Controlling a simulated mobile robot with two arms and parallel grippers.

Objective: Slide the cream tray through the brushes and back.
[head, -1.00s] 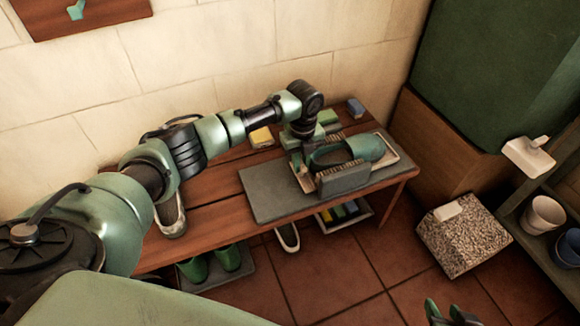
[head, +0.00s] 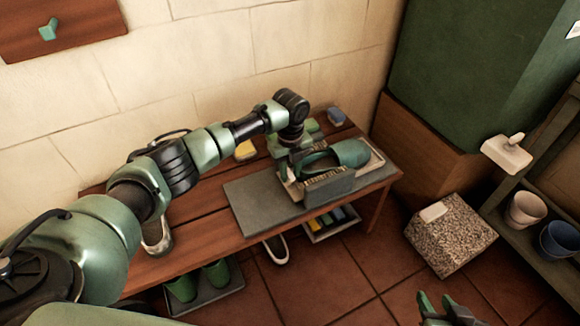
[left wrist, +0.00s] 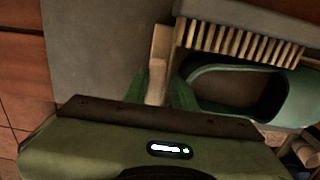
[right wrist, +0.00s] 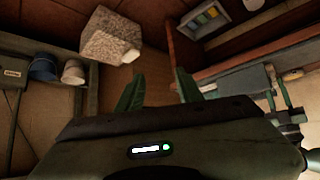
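The cream tray (head: 376,161) lies on a grey board (head: 250,201) at the right end of the bench, with a green clog (head: 352,153) on it. The tray passes between two brushes; the near brush (head: 329,187) stands beside the clog, and its bristles show in the left wrist view (left wrist: 240,45). The far brush is mostly hidden by my arm. My left gripper (head: 291,166) is at the tray's left end. In the left wrist view its fingers are closed around the tray's cream handle (left wrist: 158,75). My right gripper (right wrist: 159,90) is open and empty, away from the bench.
A yellow block (head: 245,150) and a blue block (head: 336,116) lie at the back of the bench. Shoes and green boots (head: 215,273) stand below. A speckled block (head: 451,235) and a shelf with cups (head: 527,209) are at right. The board's left part is clear.

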